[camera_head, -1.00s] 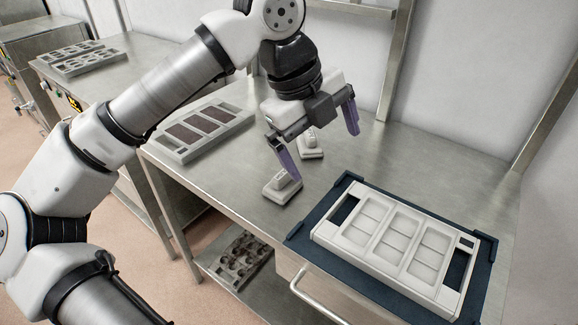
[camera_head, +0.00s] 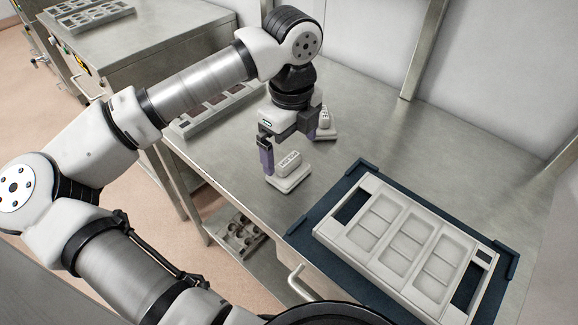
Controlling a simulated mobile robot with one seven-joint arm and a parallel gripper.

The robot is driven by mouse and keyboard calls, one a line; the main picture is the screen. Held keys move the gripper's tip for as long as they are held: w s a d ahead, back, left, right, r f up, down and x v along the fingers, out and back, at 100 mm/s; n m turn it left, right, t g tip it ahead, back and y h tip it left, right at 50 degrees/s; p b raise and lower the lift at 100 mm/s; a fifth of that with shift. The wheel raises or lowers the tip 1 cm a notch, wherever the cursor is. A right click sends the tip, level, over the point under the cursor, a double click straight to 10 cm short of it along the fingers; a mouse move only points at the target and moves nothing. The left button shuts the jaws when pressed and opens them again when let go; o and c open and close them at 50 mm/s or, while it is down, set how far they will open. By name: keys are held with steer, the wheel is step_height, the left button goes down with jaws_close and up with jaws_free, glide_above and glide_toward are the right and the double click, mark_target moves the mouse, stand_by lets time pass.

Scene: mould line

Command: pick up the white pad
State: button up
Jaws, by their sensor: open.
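Two pale blocks with raised, lettered grips stand on the steel table, and both look like white pads. The nearer white pad (camera_head: 290,178) has dark lettering on its grip, too small to read surely. The farther pad (camera_head: 327,131) is partly hidden behind my gripper. My gripper (camera_head: 289,147) points down with its purple-lined fingers apart and nothing between them that I can make out. Its left finger appears just left of the nearer pad's grip. Its right finger overlaps the farther pad in the picture. I cannot tell whether either finger touches a pad.
A white mould tray (camera_head: 408,240) with several recesses lies on a dark blue base (camera_head: 307,226) at the right. Another tray (camera_head: 192,130) with dark inserts lies behind my arm. A lower shelf holds a mould (camera_head: 239,236). The table's back right is clear.

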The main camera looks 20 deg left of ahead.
mark_target(289, 159)
steer(key=shift+s+a+f+p, duration=0.1)
steer(key=shift+f+p, duration=0.4)
steer(key=shift+f, duration=0.85)
steer(key=shift+a+f+p, duration=0.1)
steer(key=shift+f+p, duration=0.4)
steer(key=shift+f, duration=0.85)
steer(key=shift+c, duration=0.3)
steer(key=c, duration=1)
